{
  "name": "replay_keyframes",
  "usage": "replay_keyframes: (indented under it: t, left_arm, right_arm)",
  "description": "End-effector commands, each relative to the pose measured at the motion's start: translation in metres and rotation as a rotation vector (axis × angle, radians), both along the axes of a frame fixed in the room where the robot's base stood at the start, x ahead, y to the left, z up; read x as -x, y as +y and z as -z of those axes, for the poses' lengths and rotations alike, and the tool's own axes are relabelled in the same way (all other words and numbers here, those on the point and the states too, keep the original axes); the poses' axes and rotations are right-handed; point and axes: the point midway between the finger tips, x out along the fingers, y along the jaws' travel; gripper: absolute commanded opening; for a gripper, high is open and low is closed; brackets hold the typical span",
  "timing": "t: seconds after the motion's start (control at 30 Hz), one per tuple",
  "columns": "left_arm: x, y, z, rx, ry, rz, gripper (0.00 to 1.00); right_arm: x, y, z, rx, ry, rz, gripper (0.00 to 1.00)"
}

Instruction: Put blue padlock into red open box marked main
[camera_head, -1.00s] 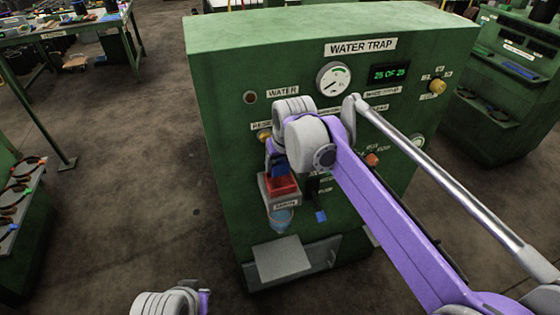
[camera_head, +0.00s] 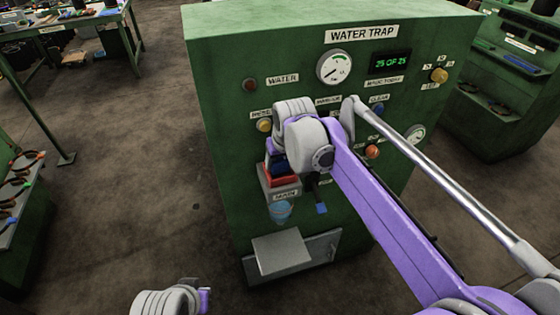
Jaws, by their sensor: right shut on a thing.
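My right gripper (camera_head: 277,158) is in front of the green machine's face, mostly hidden by its own grey wrist. It is shut on the small dark blue padlock (camera_head: 279,167), of which only a little shows. The padlock is at the top of the red open box (camera_head: 281,181). I cannot tell whether it is inside or just above the rim. The box sits in a grey holder with a small label (camera_head: 285,196) too blurred to read surely. Only part of my left arm shows at the bottom left edge; its fingers are not in view.
The green WATER TRAP machine (camera_head: 225,130) carries a gauge (camera_head: 334,67), a display (camera_head: 389,62) and coloured buttons.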

Motion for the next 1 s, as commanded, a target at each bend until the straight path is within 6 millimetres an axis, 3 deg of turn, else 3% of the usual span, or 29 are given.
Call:
replay_keyframes:
  t: [0.03, 0.1, 0.13, 0.3, 0.47, 0.8, 1.0]
  left_arm:
    - [0.001, 0.000, 0.003, 0.000, 0.001, 0.000, 0.00]
    - [0.001, 0.000, 0.003, 0.000, 0.002, 0.000, 0.00]
    - [0.001, 0.000, 0.003, 0.000, 0.002, 0.000, 0.00]
    - [0.001, 0.000, 0.003, 0.000, 0.002, 0.000, 0.00]
    - [0.001, 0.000, 0.003, 0.000, 0.002, 0.000, 0.00]
    - [-0.001, 0.000, -0.004, 0.000, -0.002, 0.000, 0.00]
    - [-0.002, 0.000, -0.007, 0.000, -0.004, 0.000, 0.00]
  right_arm:
    - [0.005, 0.000, 0.011, 0.005, 0.021, -0.002, 0.00]
    - [0.005, 0.000, 0.011, 0.005, 0.021, -0.002, 0.00]
    - [0.005, 0.000, 0.011, 0.005, 0.021, -0.002, 0.64]
    - [0.005, 0.000, 0.011, 0.006, 0.022, -0.002, 0.94]
    - [0.009, -0.001, 0.002, 0.005, 0.021, -0.003, 0.97]
    - [0.033, -0.009, -0.065, 0.001, 0.004, -0.001, 0.97]
    - [0.043, -0.012, -0.093, 0.000, -0.002, -0.001, 0.97]
